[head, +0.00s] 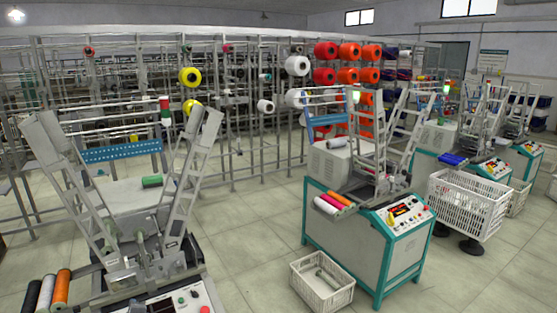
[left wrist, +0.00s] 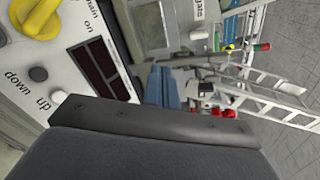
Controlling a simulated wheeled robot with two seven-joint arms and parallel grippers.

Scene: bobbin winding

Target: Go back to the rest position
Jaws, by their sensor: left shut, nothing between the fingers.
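My left gripper (left wrist: 164,87) shows in the left wrist view as two bluish fingers side by side beyond my dark wrist housing. The fingers are shut with nothing between them, close to a white control panel (left wrist: 52,72). This panel has a yellow knob (left wrist: 37,18), a dark display (left wrist: 100,72) and buttons marked "up" and "down". Neither of my grippers shows in the head view, and my right gripper is in no view.
A winding machine (head: 135,205) stands close at the left, another (head: 350,245) right of centre. A white crate (head: 308,293) sits on the floor between them; a larger basket (head: 465,205) is at right. Yarn racks (head: 240,130) line the back. Tiled floor (head: 245,220) is clear between machines.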

